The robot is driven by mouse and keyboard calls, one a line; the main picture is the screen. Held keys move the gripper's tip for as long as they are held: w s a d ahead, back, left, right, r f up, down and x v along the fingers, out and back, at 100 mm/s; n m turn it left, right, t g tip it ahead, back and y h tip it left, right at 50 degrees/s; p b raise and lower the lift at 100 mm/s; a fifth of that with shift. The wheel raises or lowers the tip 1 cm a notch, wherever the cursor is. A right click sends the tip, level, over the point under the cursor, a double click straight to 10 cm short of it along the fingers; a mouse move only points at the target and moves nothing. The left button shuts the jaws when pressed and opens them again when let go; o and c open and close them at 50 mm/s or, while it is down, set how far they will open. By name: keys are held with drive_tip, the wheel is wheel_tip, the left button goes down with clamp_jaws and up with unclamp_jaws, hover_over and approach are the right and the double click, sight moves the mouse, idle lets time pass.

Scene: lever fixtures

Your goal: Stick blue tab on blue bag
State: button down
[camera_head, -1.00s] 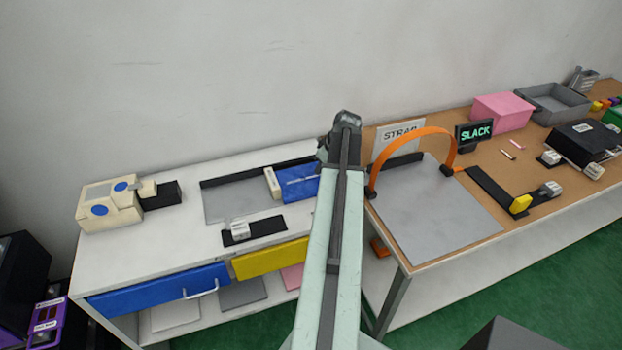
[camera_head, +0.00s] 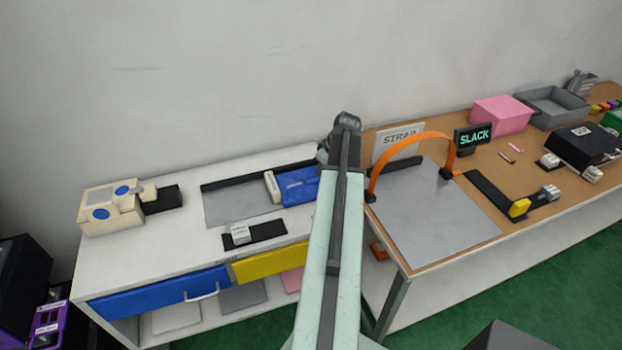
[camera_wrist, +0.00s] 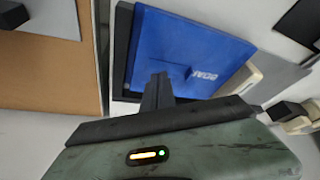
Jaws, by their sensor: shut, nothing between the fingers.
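The blue bag (camera_head: 298,190) lies at the right end of the white bench, partly hidden behind my arm in the head view. In the wrist view, the blue bag (camera_wrist: 185,45) shows as a flat blue shape with a small pale label. My gripper (camera_wrist: 158,82) is shut and empty, its fingertips in front of the bag's lower edge there. I cannot tell whether they touch it. In the head view my arm hides the fingers. A cream dispenser (camera_head: 97,222) with blue round spots stands at the left of the bench. I cannot tell which piece is the blue tab.
A cream block (camera_head: 271,186) stands beside the bag. A black strip with a small white lever piece (camera_head: 240,234) lies in front. Blue (camera_head: 150,293) and yellow (camera_head: 265,264) drawer fronts are below. The brown table at right holds an orange arch (camera_head: 409,142) and a SLACK display (camera_head: 474,137).

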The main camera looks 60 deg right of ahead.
wheel_tip(320, 180, up, 5)
drive_tip(key=p, duration=0.4)
drive_tip(key=shift+r+p, duration=0.15)
drive_tip(key=shift+p, duration=0.15)
